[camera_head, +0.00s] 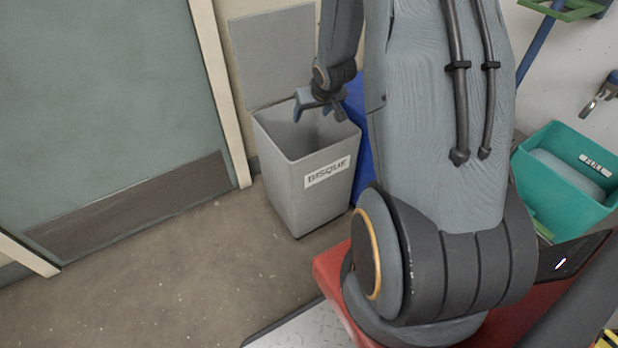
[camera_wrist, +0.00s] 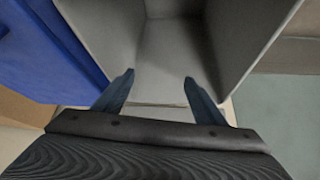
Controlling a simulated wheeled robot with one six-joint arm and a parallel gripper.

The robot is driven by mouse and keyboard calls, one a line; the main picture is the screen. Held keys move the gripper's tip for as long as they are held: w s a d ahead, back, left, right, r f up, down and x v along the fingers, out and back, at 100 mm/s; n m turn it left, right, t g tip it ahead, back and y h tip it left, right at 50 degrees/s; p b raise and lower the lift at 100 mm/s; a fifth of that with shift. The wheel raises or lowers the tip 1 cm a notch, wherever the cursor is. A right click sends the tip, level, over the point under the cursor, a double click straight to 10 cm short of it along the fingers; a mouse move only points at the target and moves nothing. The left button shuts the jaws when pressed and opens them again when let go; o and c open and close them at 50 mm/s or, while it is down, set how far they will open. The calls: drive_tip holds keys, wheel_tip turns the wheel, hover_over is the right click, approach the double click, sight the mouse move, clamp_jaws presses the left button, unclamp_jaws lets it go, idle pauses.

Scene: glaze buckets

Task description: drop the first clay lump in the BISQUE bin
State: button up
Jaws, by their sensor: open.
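The BISQUE bin (camera_head: 305,180) is a grey bin with a white label on its front, standing on the floor beside the door with its lid (camera_head: 272,55) raised against the wall. My gripper (camera_head: 317,110) is over the bin's opening, pointing down, with its fingers spread and nothing between them. In the wrist view my gripper (camera_wrist: 158,85) is open and empty above the grey inside of the bin (camera_wrist: 175,50). No clay lump shows in either view; part of the bin's inside is hidden.
A blue bin (camera_head: 358,130) stands right beside the grey one, partly hidden by my arm; it also shows in the wrist view (camera_wrist: 50,50). A teal bin (camera_head: 565,180) is at the right. A closed door (camera_head: 100,90) is at the left. The floor (camera_head: 180,270) in front is clear.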

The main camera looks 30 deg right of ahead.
drive_tip(key=p+v, duration=0.2)
drive_tip(key=v, duration=0.5)
drive_tip(key=shift+r+p, duration=0.25)
drive_tip(key=shift+p, duration=0.05)
drive_tip(key=shift+s, duration=0.1)
drive_tip(key=s+a+r+n+g, duration=0.1)
drive_tip(key=s+a+r, duration=0.35)
drive_tip(key=a, duration=0.55)
drive_tip(key=s+a+r+n+g, duration=0.2)
drive_tip(key=s+a+r, duration=0.3)
drive_tip(key=a, duration=0.4)
drive_tip(key=s+a+r+n+g+y, duration=0.1)
drive_tip(key=s+a+r+n+g, duration=0.1)
drive_tip(key=s+a+r, duration=0.5)
drive_tip(key=s+a+r+n+g+y, duration=0.1)
drive_tip(key=s+a, duration=0.4)
drive_tip(key=s, duration=0.6)
drive_tip(key=d+r+m+p, duration=0.4)
drive_tip(key=d+r+p, duration=0.7)
drive_tip(key=p, duration=1.1)
wheel_tip(320, 180, up, 3)
drive_tip(key=shift+d+r+h, duration=0.1)
drive_tip(key=shift+d+h, duration=0.25)
drive_tip(key=shift+h, duration=0.05)
